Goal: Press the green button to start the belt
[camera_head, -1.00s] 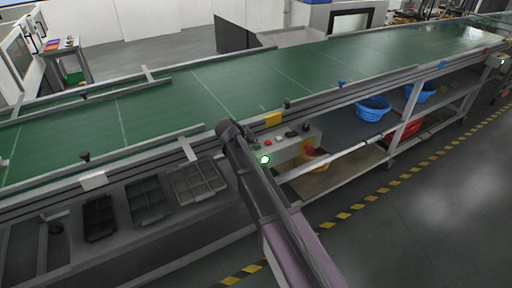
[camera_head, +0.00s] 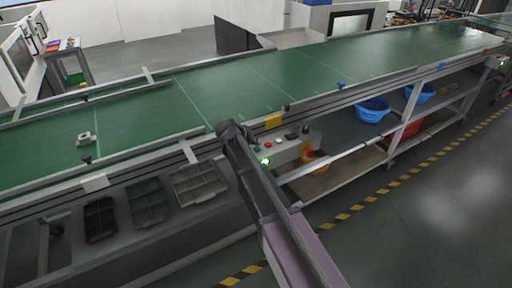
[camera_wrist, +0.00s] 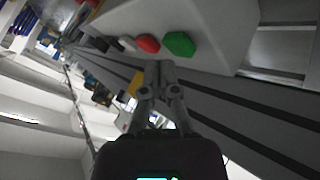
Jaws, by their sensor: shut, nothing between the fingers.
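The green button (camera_wrist: 179,44) sits on a pale control box (camera_wrist: 215,25) in the wrist view, to the right of a red button (camera_wrist: 148,44). My gripper (camera_wrist: 160,66) is shut and empty, its fingertips just below the green button in the picture. I cannot tell whether they touch it. In the head view the control box (camera_head: 292,146) is on the near side of the green belt (camera_head: 230,92), with the green button (camera_head: 256,148) showing beside my arm. My arm hides the fingertips there.
A small pale part (camera_head: 86,138) lies on the belt at the left. Dark trays (camera_head: 148,201) and a grey tray (camera_head: 199,183) rest below the belt's near edge. Blue bins (camera_head: 373,109) stand on the shelf at right. The floor at lower right (camera_head: 440,215) is clear.

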